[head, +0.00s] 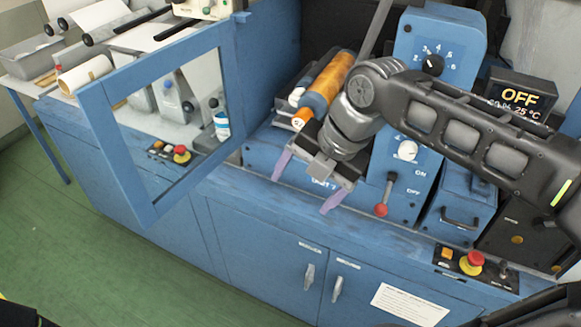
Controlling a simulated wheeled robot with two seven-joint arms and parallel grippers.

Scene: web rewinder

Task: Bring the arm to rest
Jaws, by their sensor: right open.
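My right arm (465,130) comes in from the right and reaches across the front of the blue machine (262,155). My right gripper (307,185) hangs at the end of it, pointing down, with its two purple fingertips well apart and nothing between them. It is in front of the blue unit, just below an orange and blue roll (325,88). I cannot tell whether it touches the unit. The arm hides part of the panel behind it. My left gripper is not in view.
A blue-framed door (150,212) with a clear pane stands open to the left. Right of the gripper are a red-knobbed ON/OFF lever (381,208), a dial (433,64) and an "OFF" display (520,96). A red emergency button (475,259) sits at lower right. Green floor (80,250) is clear.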

